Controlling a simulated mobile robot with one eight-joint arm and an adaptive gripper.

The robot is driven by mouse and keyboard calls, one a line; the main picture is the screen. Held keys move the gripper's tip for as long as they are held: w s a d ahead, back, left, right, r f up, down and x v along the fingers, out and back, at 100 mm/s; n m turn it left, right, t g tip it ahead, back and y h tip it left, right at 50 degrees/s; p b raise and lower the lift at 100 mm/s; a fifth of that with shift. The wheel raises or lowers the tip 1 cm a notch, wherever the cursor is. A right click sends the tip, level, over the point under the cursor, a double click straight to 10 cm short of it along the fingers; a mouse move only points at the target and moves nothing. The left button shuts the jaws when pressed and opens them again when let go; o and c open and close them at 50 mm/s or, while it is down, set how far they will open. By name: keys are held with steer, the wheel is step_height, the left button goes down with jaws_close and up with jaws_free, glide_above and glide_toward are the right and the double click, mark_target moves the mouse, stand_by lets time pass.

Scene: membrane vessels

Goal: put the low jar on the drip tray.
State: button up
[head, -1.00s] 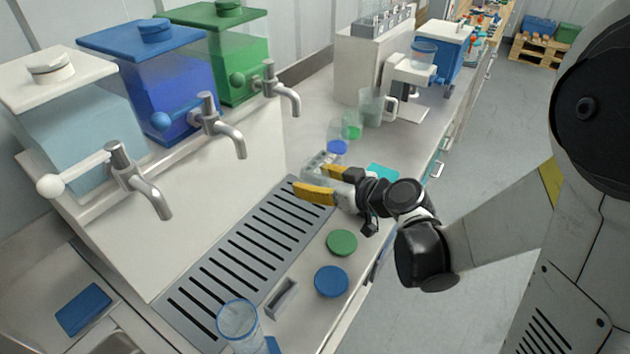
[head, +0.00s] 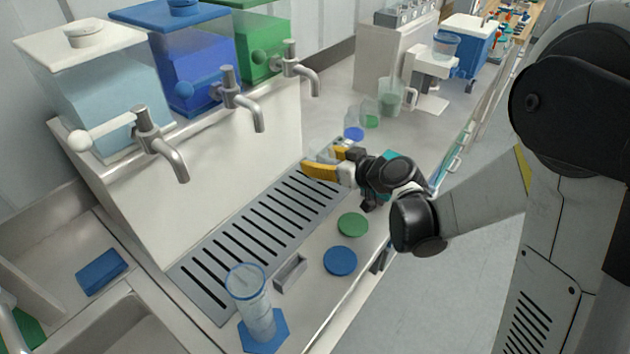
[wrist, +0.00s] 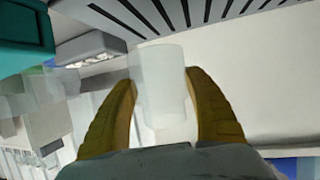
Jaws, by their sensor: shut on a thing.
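The low jar (wrist: 158,85) is a pale translucent vessel between the two yellow fingers in the wrist view. My gripper (wrist: 162,110) is shut on it. In the head view my gripper (head: 328,162) is by the far end of the drip tray, and I cannot make out the jar there. The drip tray (head: 268,232) is a long grey slotted plate below the taps; its slots also show at the top of the wrist view (wrist: 205,12). I cannot tell how high the jar is above the counter.
A tall clear vessel (head: 258,315) stands on a blue hexagonal mat at the near end. Green (head: 352,224) and blue (head: 340,261) discs and a small grey holder (head: 290,273) lie beside the tray. Three taps overhang its back side. Other vessels (head: 371,118) stand beyond my gripper.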

steer(key=shift+w+a+f, duration=0.2)
steer(key=shift+a+f, duration=0.35)
steer(key=shift+a, duration=0.25)
step_height(320, 180, down, 4)
steer(key=b, duration=0.3)
steer(key=shift+r, duration=0.1)
steer(key=o, duration=1.3)
steer(key=shift+o, duration=0.2)
